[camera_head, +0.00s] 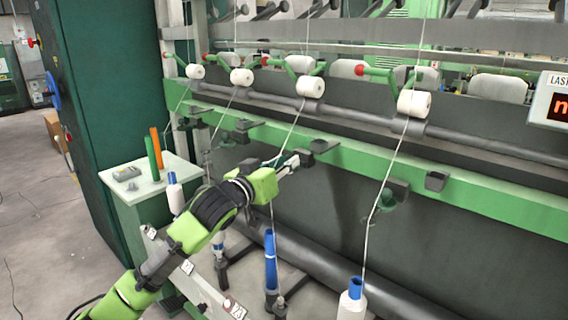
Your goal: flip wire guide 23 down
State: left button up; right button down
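My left gripper (294,162) reaches in from the lower left, its tip close to a dark wire guide (322,146) on the green rail (350,158). I cannot tell whether it touches this guide or whether its fingers are open or shut. Another dark wire guide (397,188) sits further right with a thread passing it, and one more (245,124) is further left. My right gripper is out of view.
White spools (414,103) on green holders line the machine above, with threads running down. A small cabinet (150,190) with orange and green tubes is at the left. Grey floor is open at far left.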

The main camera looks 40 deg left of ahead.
pick_arm(q)
jog(key=s+d, duration=0.1)
jog(key=s, duration=1.1)
jog(key=shift+r, duration=0.3)
jog(key=shift+d, duration=0.1)
